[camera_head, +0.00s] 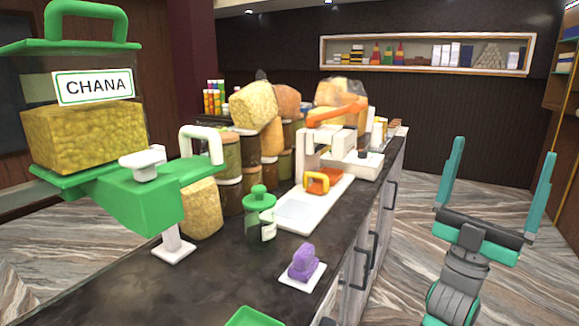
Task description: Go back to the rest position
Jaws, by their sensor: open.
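My gripper (500,190) is at the right of the head view, off the counter and above the marble-patterned floor. Its two teal fingers point up and stand wide apart, with nothing between them. The dark counter (215,285) lies to its left, and a clear gap of floor separates them.
On the counter stand a purple item on a white square (303,264), a green-lidded bottle (260,213), a white machine (326,150) and several stacked jars. A green stand with a CHANA container (84,135) fills the left. Cabinet handles (389,196) face my gripper. Open floor (420,170) lies right.

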